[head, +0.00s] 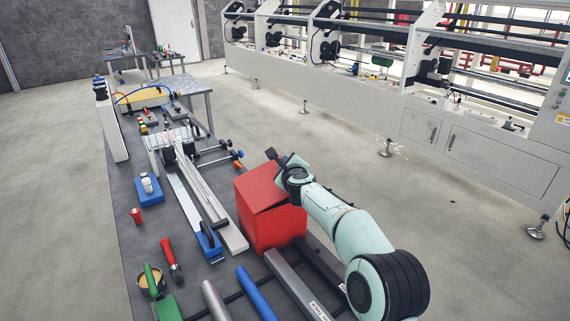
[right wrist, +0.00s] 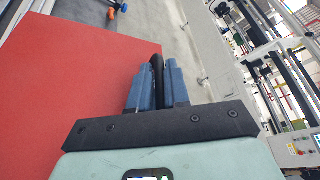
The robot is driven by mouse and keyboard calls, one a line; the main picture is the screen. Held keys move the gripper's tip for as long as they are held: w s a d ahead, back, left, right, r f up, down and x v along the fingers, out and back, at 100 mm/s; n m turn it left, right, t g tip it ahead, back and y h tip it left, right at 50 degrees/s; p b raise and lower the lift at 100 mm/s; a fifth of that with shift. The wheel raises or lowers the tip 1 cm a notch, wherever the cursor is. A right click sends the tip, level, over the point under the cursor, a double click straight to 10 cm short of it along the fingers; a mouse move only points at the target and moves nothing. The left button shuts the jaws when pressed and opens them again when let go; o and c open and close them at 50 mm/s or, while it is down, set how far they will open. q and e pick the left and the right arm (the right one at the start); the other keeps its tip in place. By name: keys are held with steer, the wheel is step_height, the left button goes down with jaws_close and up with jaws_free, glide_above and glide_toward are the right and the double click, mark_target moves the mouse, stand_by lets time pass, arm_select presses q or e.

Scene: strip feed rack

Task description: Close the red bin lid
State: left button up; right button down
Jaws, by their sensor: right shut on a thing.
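The red bin (head: 270,228) stands on the dark table in the middle of the head view. Its red lid (head: 256,187) is on top and looks tilted, with a dark line under its front edge. The lid's flat red face fills the left of the right wrist view (right wrist: 75,85). My right gripper (head: 277,158) is at the lid's far right edge. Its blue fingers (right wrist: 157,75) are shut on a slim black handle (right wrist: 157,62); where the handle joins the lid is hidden. My left gripper is not in view.
Metal rails (head: 205,195) lie left of the bin. A red-handled tool (head: 168,256), a blue bar (head: 256,293) and a grey bar (head: 296,285) lie in front. Open floor (head: 340,165) separates the table from a long white machine (head: 385,95).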

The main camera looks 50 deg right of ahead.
steer(key=c, duration=1.4)
jaws_free()
steer(key=shift+c, duration=0.2)
steer(key=shift+s+a+r, duration=0.15)
steer(key=shift+s+a, duration=0.2)
steer(key=shift+s, duration=0.05)
steer(key=b+v, duration=0.1)
steer(key=v, duration=1.1)
steer(key=shift+a, duration=0.1)
